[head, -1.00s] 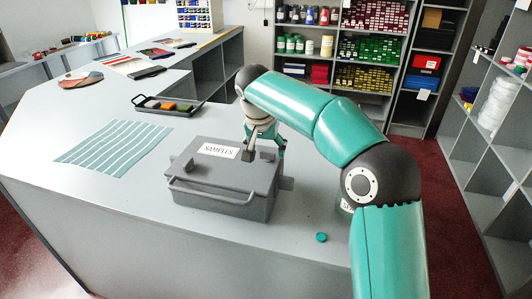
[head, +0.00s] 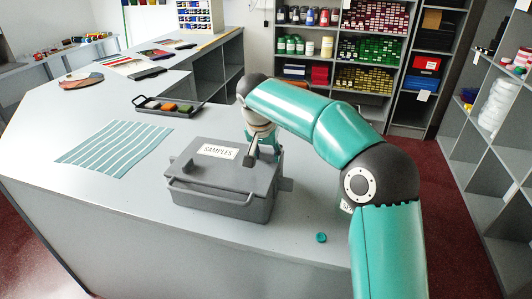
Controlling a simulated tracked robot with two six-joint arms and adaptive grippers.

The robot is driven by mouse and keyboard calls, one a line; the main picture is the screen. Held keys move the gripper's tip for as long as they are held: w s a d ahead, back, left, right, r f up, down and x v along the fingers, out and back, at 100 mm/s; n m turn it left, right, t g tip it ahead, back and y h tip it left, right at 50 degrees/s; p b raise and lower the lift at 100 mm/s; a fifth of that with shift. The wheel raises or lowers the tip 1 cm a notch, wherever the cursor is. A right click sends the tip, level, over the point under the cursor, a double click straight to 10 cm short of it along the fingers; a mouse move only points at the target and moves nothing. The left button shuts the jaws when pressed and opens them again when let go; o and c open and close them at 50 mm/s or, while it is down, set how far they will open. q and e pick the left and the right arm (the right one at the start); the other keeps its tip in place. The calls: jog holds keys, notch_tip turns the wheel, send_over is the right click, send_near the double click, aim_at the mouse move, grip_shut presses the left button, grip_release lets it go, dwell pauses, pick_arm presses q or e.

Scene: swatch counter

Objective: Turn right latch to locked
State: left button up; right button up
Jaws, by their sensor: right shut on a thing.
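The grey sample case (head: 222,205) stands closed on the counter, with a "SAMPLES" label on its lid and a carry handle along its front. The right latch (head: 249,160) is a small dark piece at the lid's right side, mostly covered by my right gripper. My right gripper (head: 252,153) reaches down from above and is shut on the right latch. The latch's exact angle is hard to make out at this size. My left gripper is not in view.
A striped teal cloth (head: 115,147) lies left of the case. A small teal disc (head: 321,238) lies near the counter's (head: 130,222) front right edge. Shelves stand beyond.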

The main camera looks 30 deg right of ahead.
jog(key=shift+d+n, duration=0.2)
jog(key=shift+n, duration=0.1)
jog(key=shift+n+t, duration=0.3)
jog(key=shift+n, duration=0.2)
jog(key=shift+d+r+n+t+y, duration=0.1)
jog(key=shift+n+t+y, duration=0.35)
jog(key=shift+n, duration=0.75)
jog(key=n+y+p, duration=0.1)
jog(key=n, duration=0.2)
jog(key=shift+d+r+n+y+p, duration=0.1)
jog(key=shift+n+y+p, duration=0.2)
jog(key=shift+y+p, duration=0.1)
jog(key=n+y+p, duration=0.1)
jog(key=n, duration=0.1)
jog(key=n+y+p, duration=0.1)
jog(key=n+p, duration=0.1)
jog(key=n, duration=0.1)
jog(key=shift+d, duration=0.1)
jog(key=n+y+p, duration=0.1)
jog(key=n+p, duration=0.1)
jog(key=n, duration=0.1)
jog(key=shift+n, duration=0.3)
jog(key=shift+n+g+y+p, duration=0.25)
jog(key=shift+n+g+p, duration=0.15)
jog(key=shift+n, duration=0.4)
